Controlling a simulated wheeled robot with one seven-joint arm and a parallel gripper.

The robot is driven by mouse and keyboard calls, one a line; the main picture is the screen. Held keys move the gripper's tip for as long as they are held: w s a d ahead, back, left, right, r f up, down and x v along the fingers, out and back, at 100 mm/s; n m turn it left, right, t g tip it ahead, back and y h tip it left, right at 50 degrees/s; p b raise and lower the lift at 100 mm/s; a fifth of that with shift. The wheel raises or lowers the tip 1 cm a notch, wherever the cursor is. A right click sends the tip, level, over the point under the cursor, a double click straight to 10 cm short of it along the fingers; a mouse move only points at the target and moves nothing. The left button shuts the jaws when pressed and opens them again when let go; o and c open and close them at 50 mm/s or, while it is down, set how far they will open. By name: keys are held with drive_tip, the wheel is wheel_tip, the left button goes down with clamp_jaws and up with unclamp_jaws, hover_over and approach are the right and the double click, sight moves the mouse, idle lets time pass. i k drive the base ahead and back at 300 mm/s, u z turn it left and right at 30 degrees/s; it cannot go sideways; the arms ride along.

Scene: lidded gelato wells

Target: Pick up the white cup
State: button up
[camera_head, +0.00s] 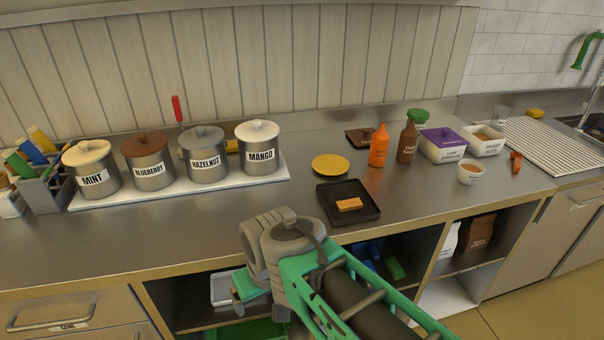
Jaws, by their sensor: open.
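The white cup (471,174) stands upright on the steel counter at the right, with dark marking on its side and something brown inside. My gripper (258,300) hangs in front of the counter's front edge at the lower middle, far to the left of the cup and apart from it. It is open, and I see nothing held in it. My wrist partly hides the fingers.
A black tray (366,214) with an orange block lies left of the cup. An orange bottle (379,146), a brown bottle (407,142), a purple-lidded tub (443,155) and a white tub (499,145) stand behind. Lidded wells line the left.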

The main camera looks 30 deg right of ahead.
sight(469, 173)
drive_tip(key=z, duration=3.5)
drive_tip(key=i, duration=0.55)
drive_tip(key=u, duration=2.8)
drive_tip(key=i, duration=0.45)
